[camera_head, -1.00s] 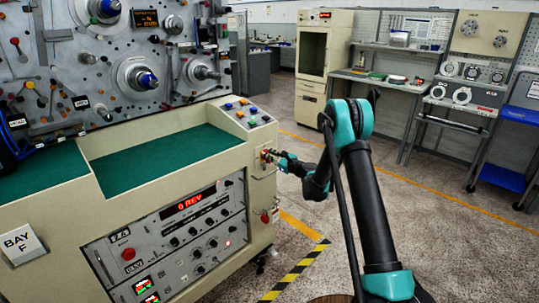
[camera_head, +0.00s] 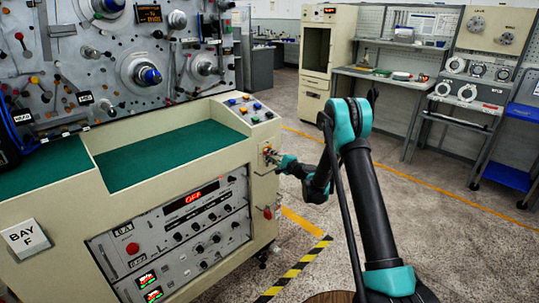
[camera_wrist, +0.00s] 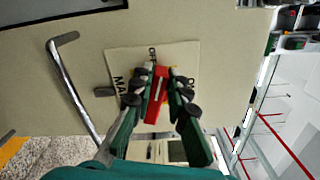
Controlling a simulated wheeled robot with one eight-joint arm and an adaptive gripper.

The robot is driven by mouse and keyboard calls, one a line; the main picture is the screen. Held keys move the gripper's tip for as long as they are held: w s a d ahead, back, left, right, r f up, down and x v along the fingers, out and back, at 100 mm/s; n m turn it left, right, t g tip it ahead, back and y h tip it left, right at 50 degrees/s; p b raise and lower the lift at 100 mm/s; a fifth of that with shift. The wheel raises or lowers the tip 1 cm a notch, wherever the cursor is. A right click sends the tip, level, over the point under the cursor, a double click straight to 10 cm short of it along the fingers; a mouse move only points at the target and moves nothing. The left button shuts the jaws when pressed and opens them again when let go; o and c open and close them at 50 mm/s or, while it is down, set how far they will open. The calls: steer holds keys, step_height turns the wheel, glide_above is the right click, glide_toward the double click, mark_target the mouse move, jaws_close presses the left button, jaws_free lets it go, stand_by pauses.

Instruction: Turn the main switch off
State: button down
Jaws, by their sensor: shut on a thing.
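The main switch is a red handle (camera_wrist: 154,98) on a cream plate (camera_wrist: 125,62) lettered with "MAIN" and "OFF", seen in the wrist view. The other lettering is partly covered by my fingers. My gripper (camera_wrist: 158,88) is shut on the red handle, with a finger on each side of it. In the head view my gripper (camera_head: 274,159) is at the right end of the cream winding machine (camera_head: 150,190), and the switch there is small and mostly hidden. The machine's red display (camera_head: 192,198) appears to read "OFF".
A metal crank-like rod (camera_wrist: 75,90) stands to the left of the plate in the wrist view. A red-handled part (camera_head: 267,213) is on the machine's end below my gripper. Open floor (camera_head: 330,215) lies to the right, with a workbench (camera_head: 385,82) beyond.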

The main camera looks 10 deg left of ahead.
steer(key=shift+s+f+n, duration=0.1)
steer(key=shift+f+n, duration=0.15)
steer(key=shift+n, duration=0.65)
steer(key=shift+f+n, duration=0.25)
steer(key=shift+n, duration=0.65)
steer(key=c, duration=1.5)
jaws_free()
steer(key=shift+v, duration=3.75)
